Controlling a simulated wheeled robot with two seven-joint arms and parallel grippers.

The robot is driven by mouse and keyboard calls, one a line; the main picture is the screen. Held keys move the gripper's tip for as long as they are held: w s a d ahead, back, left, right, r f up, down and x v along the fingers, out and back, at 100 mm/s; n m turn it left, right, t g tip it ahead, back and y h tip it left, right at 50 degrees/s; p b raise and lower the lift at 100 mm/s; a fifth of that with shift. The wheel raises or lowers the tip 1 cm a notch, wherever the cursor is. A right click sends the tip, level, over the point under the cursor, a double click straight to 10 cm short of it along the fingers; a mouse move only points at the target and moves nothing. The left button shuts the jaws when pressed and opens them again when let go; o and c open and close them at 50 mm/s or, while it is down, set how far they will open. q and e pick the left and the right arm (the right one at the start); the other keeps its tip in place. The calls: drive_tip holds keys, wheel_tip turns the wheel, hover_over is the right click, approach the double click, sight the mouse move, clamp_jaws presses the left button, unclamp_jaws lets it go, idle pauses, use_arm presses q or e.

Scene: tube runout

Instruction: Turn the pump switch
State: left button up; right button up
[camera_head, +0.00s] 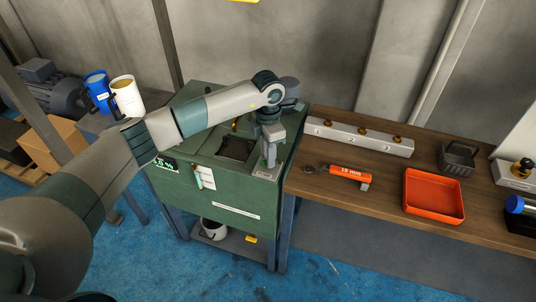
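The pump switch appears to be on a small light-grey box (266,172) at the front right corner of the green cabinet's top (228,186). My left arm reaches in from the left across the cabinet. My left gripper (270,153) points down right over the grey box, at or very near it. The gripper hides most of the switch, so I cannot tell its setting or whether the fingers touch it. The fingers are too small to tell whether they are open or shut. My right gripper is not in view.
A wooden bench (385,200) adjoins the cabinet on the right. It holds a grey manifold bar (358,137), an orange tagged tool (350,174), a red tray (433,218) and a dark basket (457,159). Blue (98,88) and white (127,98) jugs stand at the left. A white bucket (213,229) sits below.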

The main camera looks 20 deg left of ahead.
use_arm(q)
drive_tip(key=shift+r, duration=0.15)
drive_tip(key=shift+r+p, duration=0.35)
drive_tip(key=shift+r, duration=0.5)
